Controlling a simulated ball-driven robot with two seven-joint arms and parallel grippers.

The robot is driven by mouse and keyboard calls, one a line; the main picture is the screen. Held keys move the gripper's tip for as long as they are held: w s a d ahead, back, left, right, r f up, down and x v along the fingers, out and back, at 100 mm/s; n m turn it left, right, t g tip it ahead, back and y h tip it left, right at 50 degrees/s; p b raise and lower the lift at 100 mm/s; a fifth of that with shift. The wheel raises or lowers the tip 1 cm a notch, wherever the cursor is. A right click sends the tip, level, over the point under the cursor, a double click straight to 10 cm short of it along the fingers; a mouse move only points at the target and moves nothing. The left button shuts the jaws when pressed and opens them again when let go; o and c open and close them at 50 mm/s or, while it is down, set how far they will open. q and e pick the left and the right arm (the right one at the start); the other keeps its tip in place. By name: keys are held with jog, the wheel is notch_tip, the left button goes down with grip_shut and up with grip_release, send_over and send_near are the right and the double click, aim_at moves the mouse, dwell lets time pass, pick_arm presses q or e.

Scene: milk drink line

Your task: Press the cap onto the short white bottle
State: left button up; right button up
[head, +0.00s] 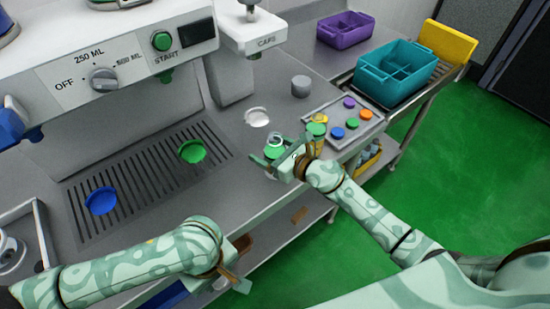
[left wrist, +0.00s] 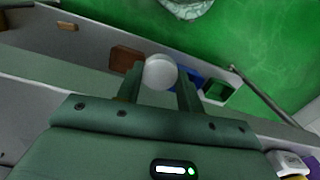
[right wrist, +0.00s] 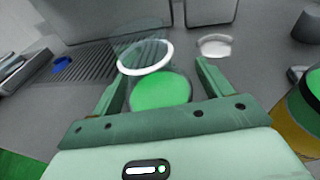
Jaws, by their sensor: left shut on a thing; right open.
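A smooth white round thing (left wrist: 160,72) is between the fingers of my left gripper (left wrist: 160,88), which is shut on it. I cannot tell whether it is the cap or the short white bottle's top. In the head view my left gripper (head: 236,279) is off the counter's front edge. My right gripper (right wrist: 158,82) is open, with a green disc (right wrist: 160,91) between its fingers. A clear vessel with a white ring rim (right wrist: 146,57) is just beyond the disc. In the head view my right gripper (head: 275,160) is over the counter's front part.
A pale round dish (head: 257,117) is under the spout marked CAPS (head: 255,32). A tray (head: 374,121) holds several coloured discs. A yellow and green container (right wrist: 300,112) stands close right of my right gripper.

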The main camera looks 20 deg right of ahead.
jog(key=c, duration=1.3)
jog(key=shift+o, duration=0.2)
